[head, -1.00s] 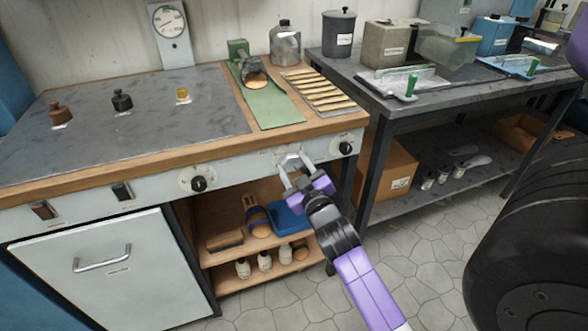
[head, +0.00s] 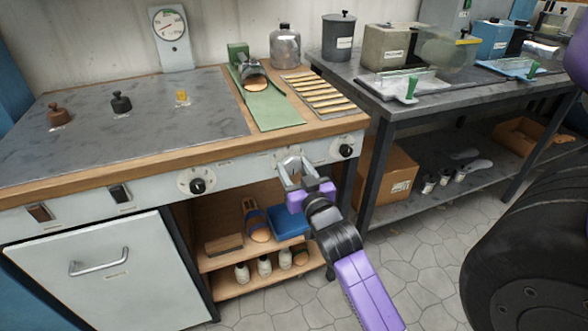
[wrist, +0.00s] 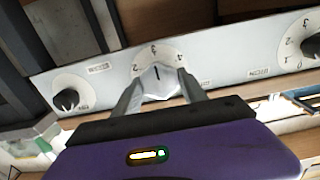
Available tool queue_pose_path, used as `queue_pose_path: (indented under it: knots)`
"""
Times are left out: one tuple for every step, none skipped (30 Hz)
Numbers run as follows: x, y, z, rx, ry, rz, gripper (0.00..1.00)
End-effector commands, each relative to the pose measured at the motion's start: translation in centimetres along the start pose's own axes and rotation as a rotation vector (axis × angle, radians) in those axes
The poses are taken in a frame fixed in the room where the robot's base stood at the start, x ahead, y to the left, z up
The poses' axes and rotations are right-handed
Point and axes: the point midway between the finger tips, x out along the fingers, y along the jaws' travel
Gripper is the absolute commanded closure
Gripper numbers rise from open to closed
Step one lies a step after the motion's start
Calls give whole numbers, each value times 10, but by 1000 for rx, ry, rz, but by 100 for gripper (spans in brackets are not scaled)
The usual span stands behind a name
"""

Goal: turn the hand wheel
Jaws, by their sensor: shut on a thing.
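The pale, faceted hand wheel (wrist: 158,84) sits on the light front panel of the bench, over a round dial plate. In the wrist view it carries a dark pointer mark, roughly upright near the 3, with 2 and 4 to either side. My gripper (wrist: 157,78) is shut on it, one finger on each side. In the head view my gripper (head: 293,164) reaches the panel from the lower right, and its fingers partly hide the wheel.
Black knobs sit left (head: 198,185) and right (head: 346,151) of the wheel on the same panel. Below is an open shelf (head: 222,283) with a blue box (head: 287,223) and bottles. A round gauge (head: 168,24) stands at the bench's back.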

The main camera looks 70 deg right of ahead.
Motion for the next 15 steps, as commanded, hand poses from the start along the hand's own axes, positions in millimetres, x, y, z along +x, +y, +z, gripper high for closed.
queue_pose_path:
  knots:
    - [0, 0, 3, 0, -8, 1, 91]
    - [0, 0, 4, 0, -8, 1, 91]
    - [0, 0, 4, 0, -8, 1, 91]
    - [0, 0, 4, -1, -8, 1, 91]
    - [0, 0, 4, -1, -8, 1, 91]
    - [0, 0, 4, -1, -8, 1, 91]
    - [0, 0, 4, -1, -8, 1, 49]
    - [0, 0, 4, -1, -8, 1, 43]
    - [0, 0, 3, -1, -7, 1, 35]
    - [0, 0, 3, -1, -7, 1, 30]
    - [0, 0, 3, -1, -6, 1, 30]
    - [0, 0, 2, -1, -5, 1, 30]
    - [0, 0, 2, -1, -5, 0, 30]
    - [0, 0, 2, -1, -4, 0, 30]
    - [0, 0, 2, -1, -4, 0, 30]
